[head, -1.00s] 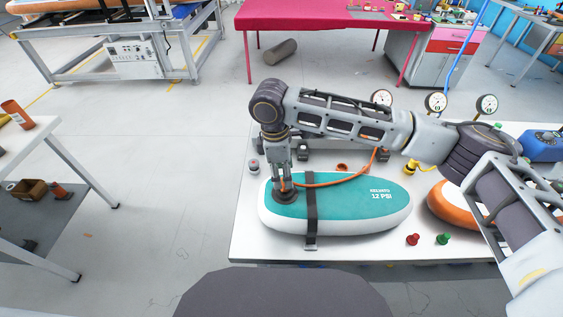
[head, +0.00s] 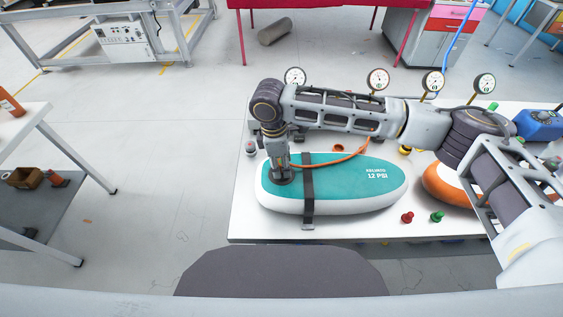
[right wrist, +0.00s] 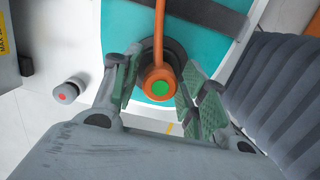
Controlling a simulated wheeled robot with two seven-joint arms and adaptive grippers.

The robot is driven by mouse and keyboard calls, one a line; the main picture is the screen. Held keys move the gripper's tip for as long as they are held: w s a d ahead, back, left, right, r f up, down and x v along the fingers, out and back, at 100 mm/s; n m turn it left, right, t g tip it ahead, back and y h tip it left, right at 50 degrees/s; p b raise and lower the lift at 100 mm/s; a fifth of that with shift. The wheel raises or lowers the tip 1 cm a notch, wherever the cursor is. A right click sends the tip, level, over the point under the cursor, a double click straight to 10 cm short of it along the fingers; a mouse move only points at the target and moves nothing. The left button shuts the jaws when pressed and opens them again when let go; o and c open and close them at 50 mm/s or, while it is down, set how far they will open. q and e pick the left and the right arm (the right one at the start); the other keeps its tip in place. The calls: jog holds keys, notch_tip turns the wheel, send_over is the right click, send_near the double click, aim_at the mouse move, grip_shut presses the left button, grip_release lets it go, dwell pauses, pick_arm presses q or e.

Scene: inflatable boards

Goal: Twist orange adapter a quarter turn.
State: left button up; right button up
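The orange adapter (right wrist: 159,82) has a green centre and sits on the dark round valve of the teal board (head: 340,173). An orange hose (head: 335,160) runs from it across the board. My right gripper (right wrist: 160,88) points down at the valve, with one green-padded finger on each side of the adapter. The fingers look spread, with narrow gaps beside the adapter; contact is hard to judge. In the head view my right gripper (head: 281,168) hides most of the adapter. My left gripper is not in view.
A black strap (head: 308,190) crosses the board on the white table (head: 250,225). Red (head: 407,217) and green (head: 437,216) plugs lie at the front. An orange and white board (head: 440,185) is at right, and several gauges (head: 378,79) stand behind. A small capped cylinder (right wrist: 68,92) stands near the gripper.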

jog(key=c, duration=0.7)
jog(key=o, duration=0.3)
jog(key=shift+c, duration=1.2)
jog(key=shift+n+p, duration=1.15)
jog(key=shift+n, duration=0.25)
jog(key=shift+n+t+p, duration=0.3)
jog(key=shift+n+p, duration=0.45)
jog(key=shift+n, duration=0.35)
